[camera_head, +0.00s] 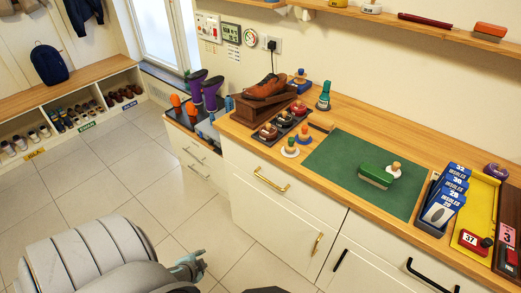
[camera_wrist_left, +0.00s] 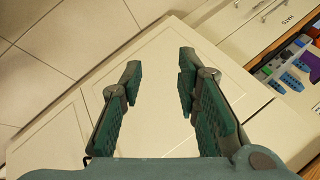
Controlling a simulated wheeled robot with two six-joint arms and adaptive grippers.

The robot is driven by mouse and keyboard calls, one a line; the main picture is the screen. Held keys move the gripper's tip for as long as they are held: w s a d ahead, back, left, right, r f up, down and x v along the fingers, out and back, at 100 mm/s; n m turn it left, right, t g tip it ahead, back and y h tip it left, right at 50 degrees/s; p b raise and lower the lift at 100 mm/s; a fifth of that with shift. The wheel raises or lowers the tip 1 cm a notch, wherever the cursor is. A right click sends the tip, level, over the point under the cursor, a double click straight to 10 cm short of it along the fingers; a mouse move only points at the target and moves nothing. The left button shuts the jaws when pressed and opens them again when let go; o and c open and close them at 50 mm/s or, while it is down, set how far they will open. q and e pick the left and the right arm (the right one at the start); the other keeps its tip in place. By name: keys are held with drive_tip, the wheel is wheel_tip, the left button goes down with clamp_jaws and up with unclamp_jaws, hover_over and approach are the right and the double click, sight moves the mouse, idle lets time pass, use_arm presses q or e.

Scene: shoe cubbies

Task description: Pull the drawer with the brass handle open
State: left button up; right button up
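The cream drawer (camera_head: 246,169) with a horizontal brass handle (camera_head: 271,180) sits just under the wooden counter, left of centre in the head view. Its front looks flush with the cabinet. My left gripper (camera_head: 190,266) is low and to the left of the handle, apart from it, over the floor in front of the cabinet. In the left wrist view my left gripper (camera_wrist_left: 157,78) has its fingers apart with nothing between them, facing cream cabinet panels (camera_wrist_left: 150,85). No brass handle shows in that view. My right gripper is not in view.
Below the drawer is a door with an upright brass handle (camera_head: 318,243). Black handles (camera_head: 430,275) are on the right cabinet. The counter (camera_head: 345,115) holds a shoe on a stand, a green mat (camera_head: 350,165) and boxes. A low drawer unit (camera_head: 195,158) stands left. Tiled floor is clear.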

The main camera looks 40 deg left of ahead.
use_arm(q)
drive_tip(key=w+a+r+m+t+b, duration=0.3)
drive_tip(key=w+a+m+t+b, duration=0.15)
drive_tip(key=w, duration=0.55)
drive_tip(key=m+t+h+b, duration=0.4)
drive_tip(key=m+t+b, duration=0.15)
drive_tip(key=m, duration=0.25)
approach(267, 181)
drive_tip(key=w+b, duration=0.1)
drive_tip(key=w, duration=0.2)
drive_tip(key=w+f, duration=0.1)
drive_tip(key=w, duration=0.2)
drive_tip(key=w+f+b, duration=0.1)
drive_tip(key=w, duration=0.2)
drive_tip(key=shift+w+f+b, duration=0.2)
drive_tip(key=shift+w+b, duration=0.1)
drive_tip(key=shift+w, duration=0.25)
drive_tip(key=shift+a+r, duration=0.1)
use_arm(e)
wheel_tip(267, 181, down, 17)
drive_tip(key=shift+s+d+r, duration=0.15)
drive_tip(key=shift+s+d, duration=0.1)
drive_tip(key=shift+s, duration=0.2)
